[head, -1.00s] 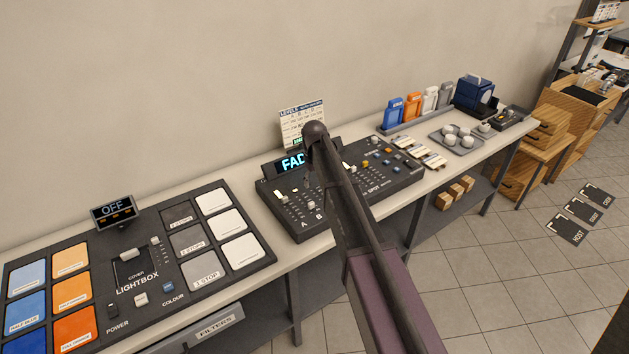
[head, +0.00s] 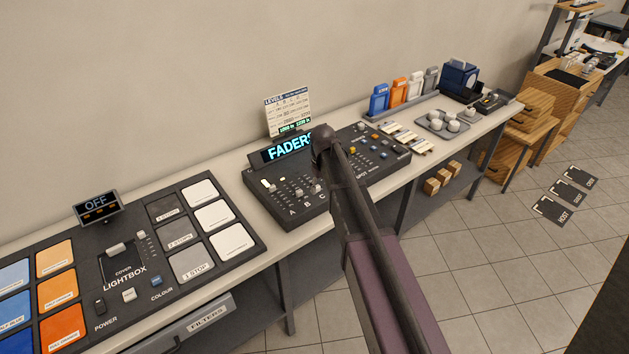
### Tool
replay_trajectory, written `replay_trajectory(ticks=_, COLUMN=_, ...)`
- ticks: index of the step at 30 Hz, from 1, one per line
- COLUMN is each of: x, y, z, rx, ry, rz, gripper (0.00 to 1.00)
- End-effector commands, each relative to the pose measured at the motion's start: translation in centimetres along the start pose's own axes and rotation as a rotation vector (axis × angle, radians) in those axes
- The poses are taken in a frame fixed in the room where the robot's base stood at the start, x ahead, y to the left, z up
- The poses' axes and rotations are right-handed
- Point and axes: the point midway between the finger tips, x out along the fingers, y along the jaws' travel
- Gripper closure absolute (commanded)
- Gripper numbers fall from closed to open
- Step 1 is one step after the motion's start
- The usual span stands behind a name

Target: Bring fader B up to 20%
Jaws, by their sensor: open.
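The fader console (head: 285,216) is a dark box on the bench, with a lit display (head: 289,146) reading "FADERS". Labels A, B and C show along its front edge. A pale cap (head: 268,185), seemingly fader A, stands toward the far end of its track. Another cap, seemingly fader B (head: 299,192), sits near the front end above its label. A further cap (head: 318,188) sits near label C. My arm crosses over the console's right side and hides part of it. My gripper cannot be made out; the arm's dark rounded end covers that area.
A levels card (head: 288,111) stands behind the console. To the left is a lightbox panel (head: 125,278) with its own display reading "OFF". To the right are a spot control panel (head: 385,158), a tray (head: 452,124) of white pieces and coloured bottles (head: 398,92).

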Motion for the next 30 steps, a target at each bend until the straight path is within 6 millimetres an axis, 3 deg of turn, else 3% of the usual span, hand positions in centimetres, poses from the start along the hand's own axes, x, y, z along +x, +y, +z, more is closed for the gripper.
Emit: replay_trajectory(ticks=30, x=4.1, y=1.4, z=14.0, rx=0.236, ry=0.0, rz=0.0, gripper=0.31)
